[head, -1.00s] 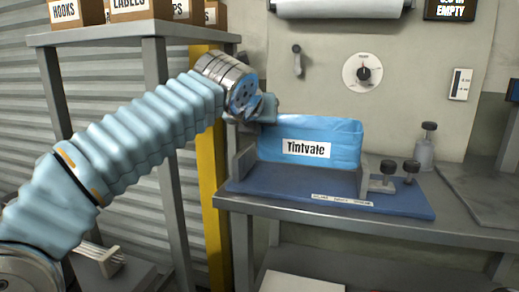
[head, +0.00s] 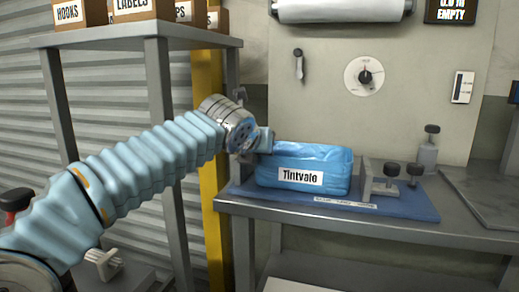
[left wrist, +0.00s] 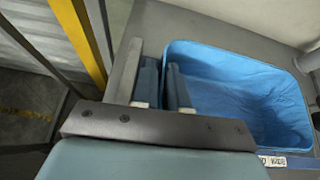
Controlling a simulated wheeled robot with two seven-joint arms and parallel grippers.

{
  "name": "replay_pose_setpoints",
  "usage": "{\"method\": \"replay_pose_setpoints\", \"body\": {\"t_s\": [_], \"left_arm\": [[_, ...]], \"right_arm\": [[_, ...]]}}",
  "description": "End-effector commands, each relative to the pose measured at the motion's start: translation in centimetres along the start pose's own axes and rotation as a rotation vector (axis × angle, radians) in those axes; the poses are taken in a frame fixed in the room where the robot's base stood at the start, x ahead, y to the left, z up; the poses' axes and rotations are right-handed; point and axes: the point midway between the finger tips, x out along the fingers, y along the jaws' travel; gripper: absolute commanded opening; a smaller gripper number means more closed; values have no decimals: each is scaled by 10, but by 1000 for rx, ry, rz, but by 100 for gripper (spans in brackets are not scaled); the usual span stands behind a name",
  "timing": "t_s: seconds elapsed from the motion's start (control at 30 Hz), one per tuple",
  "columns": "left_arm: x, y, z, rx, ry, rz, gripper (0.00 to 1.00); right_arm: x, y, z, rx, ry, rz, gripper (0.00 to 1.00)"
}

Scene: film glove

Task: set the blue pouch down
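The blue pouch (head: 325,165) is a soft, blue, open-topped bag with a white label reading "Tintvale". It is low over the blue mat (head: 405,206) on the bench, seemingly resting on it, though its underside is hidden. In the left wrist view I look down into the open pouch (left wrist: 235,85). My left gripper (head: 266,141) is at the pouch's upper left end. In the wrist view its two fingers (left wrist: 164,88) are close together, one outside and one inside the pouch's left wall, and seem shut on it. My right gripper is not in view.
An upright grey plate with black knobs (head: 377,180) stands on the mat right of the pouch. A shelf with boxes (head: 135,40) and a yellow post (head: 209,165) are left of the bench.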

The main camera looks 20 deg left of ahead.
Motion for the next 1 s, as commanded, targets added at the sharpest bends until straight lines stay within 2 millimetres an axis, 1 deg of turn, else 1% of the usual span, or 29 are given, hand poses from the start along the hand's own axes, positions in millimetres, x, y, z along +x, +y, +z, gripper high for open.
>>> {"method": "replay_pose_setpoints", "body": {"t_s": [0.27,0.37,0.47,0.7,0.8,0.9,1.0], "left_arm": [[0,0,1,0,0,0,17],[-4,0,6,0,-1,0,17],[-18,-1,4,-1,-2,-3,17],[-74,0,5,0,-4,-4,17],[-94,0,4,0,-3,-2,17],[-110,0,4,-1,-2,-2,17],[-118,0,4,-1,0,0,17]], "right_arm": [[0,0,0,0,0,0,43],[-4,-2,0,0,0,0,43],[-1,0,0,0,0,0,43],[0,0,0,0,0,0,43],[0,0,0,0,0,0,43],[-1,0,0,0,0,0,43],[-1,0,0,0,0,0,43]]}}
